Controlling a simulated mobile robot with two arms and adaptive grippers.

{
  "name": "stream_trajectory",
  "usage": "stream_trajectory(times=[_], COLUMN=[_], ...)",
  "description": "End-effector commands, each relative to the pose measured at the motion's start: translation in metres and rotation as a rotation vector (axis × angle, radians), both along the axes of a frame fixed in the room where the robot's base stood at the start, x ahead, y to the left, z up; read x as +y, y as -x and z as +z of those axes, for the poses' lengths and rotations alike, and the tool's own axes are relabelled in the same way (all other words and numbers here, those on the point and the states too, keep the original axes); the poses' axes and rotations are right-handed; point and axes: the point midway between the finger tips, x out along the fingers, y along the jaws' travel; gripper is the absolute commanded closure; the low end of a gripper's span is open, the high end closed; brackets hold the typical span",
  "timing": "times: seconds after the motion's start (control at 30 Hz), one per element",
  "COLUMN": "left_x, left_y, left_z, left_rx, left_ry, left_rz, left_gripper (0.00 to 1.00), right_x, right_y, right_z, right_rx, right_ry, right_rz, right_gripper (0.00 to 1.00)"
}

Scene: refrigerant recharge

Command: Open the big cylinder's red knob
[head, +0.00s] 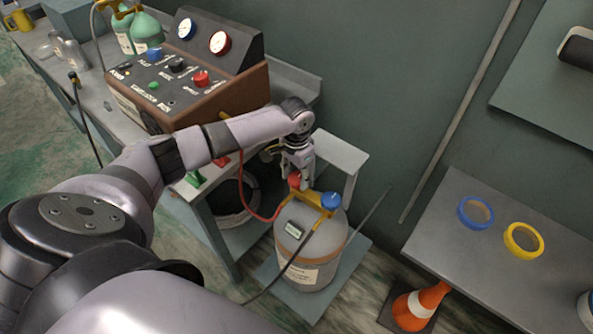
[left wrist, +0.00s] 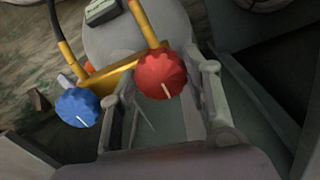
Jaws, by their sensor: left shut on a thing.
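The big cylinder (head: 311,247) is grey and stands upright on a low platform, with a yellow valve block on top. Its red knob (head: 294,181) is on the left of the block and its blue knob (head: 331,201) on the right. My left gripper (head: 297,172) reaches down from above and is shut on the red knob. In the left wrist view the red knob (left wrist: 161,74) sits between the two fingers, its white mark pointing toward the bottom. The blue knob (left wrist: 77,107) is outside the fingers, to the left. My right gripper is not in view.
A red hose (head: 243,190) and a black hose (head: 296,254) run to the valve block. The machine with gauges (head: 190,75) stands on the bench behind. A table with blue tape (head: 461,222) and yellow tape (head: 509,240), and an orange cone (head: 417,304), are at the right.

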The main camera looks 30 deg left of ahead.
Motion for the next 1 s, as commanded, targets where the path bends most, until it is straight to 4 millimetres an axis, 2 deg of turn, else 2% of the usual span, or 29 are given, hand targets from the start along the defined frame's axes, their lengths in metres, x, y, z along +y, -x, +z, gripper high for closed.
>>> stream_trajectory(times=[0.17,0.37,0.7,1.0], left_x=[0.0,-0.001,-0.003,-0.004], left_y=[0.0,0.001,0.001,0.001], left_z=[0.002,0.005,0.006,0.005], left_rx=[0.0,0.002,0.005,0.004], left_ry=[0.0,0.0,0.003,0.002], left_rz=[0.022,0.108,0.397,0.682], left_gripper=[0.84,0.84,0.84,0.84], right_x=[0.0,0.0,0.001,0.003], right_y=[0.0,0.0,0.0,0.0], right_z=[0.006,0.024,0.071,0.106], right_rx=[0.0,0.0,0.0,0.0], right_ry=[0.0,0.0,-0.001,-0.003], right_rz=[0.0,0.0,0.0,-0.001], right_gripper=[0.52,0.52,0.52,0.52])
